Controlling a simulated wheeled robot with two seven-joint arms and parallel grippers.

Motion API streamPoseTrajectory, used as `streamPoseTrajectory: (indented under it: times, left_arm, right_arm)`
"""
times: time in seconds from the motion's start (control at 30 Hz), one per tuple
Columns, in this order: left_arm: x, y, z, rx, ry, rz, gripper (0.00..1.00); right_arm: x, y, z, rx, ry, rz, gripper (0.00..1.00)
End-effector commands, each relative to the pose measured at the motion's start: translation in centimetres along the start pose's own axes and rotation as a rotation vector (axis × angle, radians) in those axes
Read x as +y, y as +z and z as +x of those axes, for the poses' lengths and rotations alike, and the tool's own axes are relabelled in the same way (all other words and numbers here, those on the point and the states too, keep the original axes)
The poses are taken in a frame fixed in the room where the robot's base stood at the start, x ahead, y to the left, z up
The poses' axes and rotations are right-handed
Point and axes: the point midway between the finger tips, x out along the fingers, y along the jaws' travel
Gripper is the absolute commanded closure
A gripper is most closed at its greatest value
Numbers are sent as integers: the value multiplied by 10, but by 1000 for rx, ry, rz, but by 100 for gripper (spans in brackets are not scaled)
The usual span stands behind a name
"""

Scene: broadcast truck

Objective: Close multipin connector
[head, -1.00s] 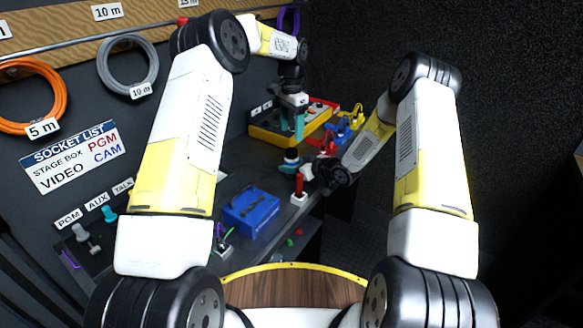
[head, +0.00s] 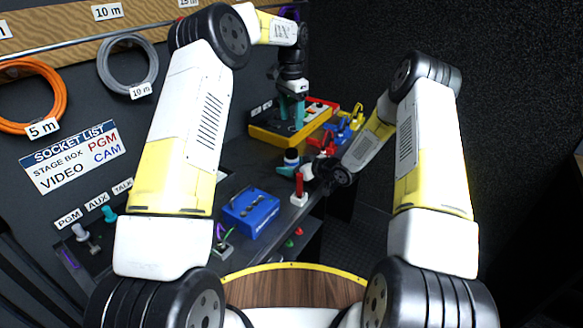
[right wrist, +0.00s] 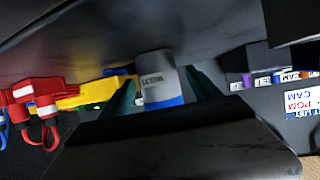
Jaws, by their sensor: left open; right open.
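A grey cylindrical connector with a dark printed label and a blue band (right wrist: 160,82) stands in the middle of the right wrist view. It appears in the head view as a small dark, blue and white piece (head: 291,157) on the bench. My right gripper (right wrist: 163,92) is open, with one teal finger on each side of the connector; I cannot tell whether they touch it. In the head view its fingertips are mostly hidden. My left gripper (head: 291,108) is open, pointing down above the yellow box with a red panel (head: 272,133).
A blue box (head: 250,212) sits nearer on the bench, with a white block with a red top (head: 299,190) beside it. Red, yellow and blue connectors hang at the bench's far right edge. Orange (head: 34,95) and grey cable coils hang on the wall.

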Motion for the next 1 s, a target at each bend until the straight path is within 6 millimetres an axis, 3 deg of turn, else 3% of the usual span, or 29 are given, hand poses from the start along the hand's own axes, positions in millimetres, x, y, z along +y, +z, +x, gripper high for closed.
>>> streamPoseTrajectory:
  times: [0.17,0.4,0.6,1.0]
  left_arm:
    - [0,0,0,0,0,0,36]
    - [0,0,0,0,0,0,36]
    - [0,0,0,0,0,0,36]
    - [0,0,-1,1,-1,-1,36]
  right_arm:
    - [1,0,-10,0,2,1,28]
    - [1,0,-51,-1,3,1,28]
    - [1,0,-74,0,1,0,28]
    - [0,0,-78,-1,1,-1,28]
